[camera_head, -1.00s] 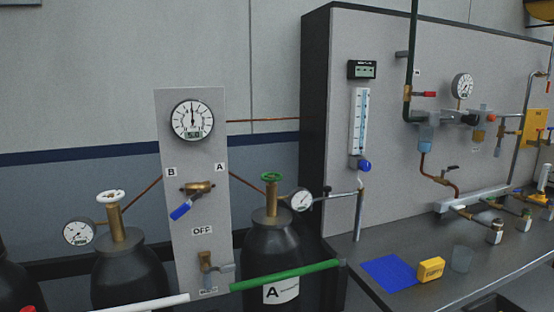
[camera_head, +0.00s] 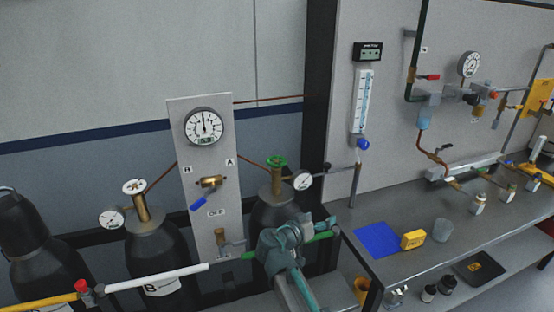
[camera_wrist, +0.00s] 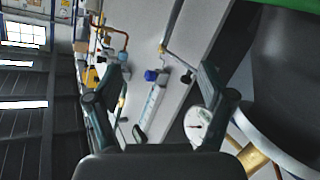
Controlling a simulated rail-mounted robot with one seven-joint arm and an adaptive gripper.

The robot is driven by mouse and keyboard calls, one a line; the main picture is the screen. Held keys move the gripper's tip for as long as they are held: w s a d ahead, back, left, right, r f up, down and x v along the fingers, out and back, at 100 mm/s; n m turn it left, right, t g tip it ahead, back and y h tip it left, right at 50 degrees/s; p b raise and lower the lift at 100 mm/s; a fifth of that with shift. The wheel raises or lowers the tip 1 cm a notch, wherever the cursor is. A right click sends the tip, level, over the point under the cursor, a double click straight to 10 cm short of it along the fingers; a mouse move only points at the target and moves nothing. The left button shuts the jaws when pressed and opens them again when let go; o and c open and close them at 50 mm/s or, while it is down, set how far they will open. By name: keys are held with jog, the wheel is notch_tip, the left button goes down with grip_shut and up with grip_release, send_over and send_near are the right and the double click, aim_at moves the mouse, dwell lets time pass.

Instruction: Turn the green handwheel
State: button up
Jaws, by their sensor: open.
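The green handwheel (camera_head: 277,162) sits on top of the brass valve of the dark gas cylinder (camera_head: 272,212) marked A. A round gauge (camera_head: 302,180) is beside it on the right. In the head view my teal arm end stands in front of the cylinder, below the handwheel; its fingertips are hard to make out there. In the wrist view my gripper (camera_wrist: 163,72) has its two fingers spread with nothing held between them. A gauge (camera_wrist: 198,125) and a brass stem (camera_wrist: 255,157) show at the lower right of that view. I cannot make out the green handwheel there.
The grey panel (camera_head: 225,125) with a gauge and blue lever stands left of the handwheel. Another cylinder (camera_head: 155,245) has a white handwheel (camera_head: 134,187). A green rail (camera_head: 325,235) crosses low in front. The bench at right holds a yellow box (camera_head: 413,239) and blue mat (camera_head: 377,239).

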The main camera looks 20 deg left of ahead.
aim_at(281, 156)
jog(key=s+a+r+t+y, duration=0.1)
jog(key=a+r, duration=0.4)
jog(key=s+a+r+t+y, duration=0.1)
jog(key=a+r, duration=0.4)
jog(key=a, duration=0.1)
jog(key=a+r+t+y, duration=0.1)
jog(key=a+r+y, duration=0.1)
jog(key=a+r, duration=0.2)
jog(key=shift+s+a+r+m+t+p, duration=0.2)
jog(key=shift+a, duration=0.2)
jog(key=shift+s+a+r+m+t+p, duration=0.15)
jog(key=shift+s+a+r+m+t, duration=0.05)
jog(key=shift+a, duration=0.2)
jog(key=shift+y, duration=0.3)
jog(key=w+p, duration=0.2)
jog(key=w, duration=0.2)
jog(key=w+p, duration=0.2)
jog(key=w, duration=0.3)
jog(key=shift+w+d+r, duration=0.2)
jog(key=shift+w, duration=0.1)
jog(key=shift+w+d+f+p, duration=0.1)
jog(key=shift+w+p, duration=0.25)
jog(key=shift+w, duration=0.2)
jog(key=c, duration=1)
jog(key=shift+o, duration=0.2)
jog(key=shift+f+b, duration=0.15)
jog(key=shift+b, duration=0.5)
